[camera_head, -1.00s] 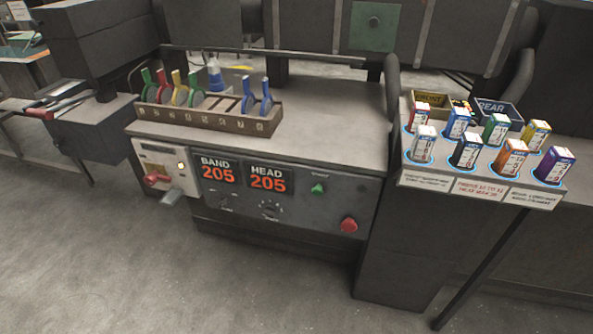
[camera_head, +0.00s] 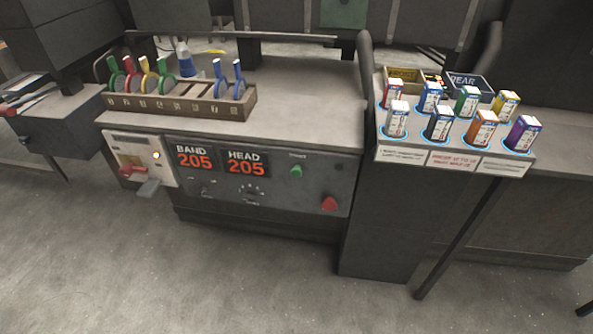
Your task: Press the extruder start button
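The extruder's front panel (camera_head: 270,195) faces me below the worktop. A small green button (camera_head: 296,171) sits on its right half, under a short label too blurred to read surely. A larger red button (camera_head: 329,202) is below it to the right. Two displays left of the green button read BAND 205 (camera_head: 195,158) and HEAD 205 (camera_head: 246,163), with knobs beneath. A light plate with a red-handled switch (camera_head: 132,169) and a lit lamp is at the panel's left end. Neither of my grippers is in view.
A tilted stand (camera_head: 384,151) with several coloured boxes juts out at the right. The floor (camera_head: 250,285) in front is clear.

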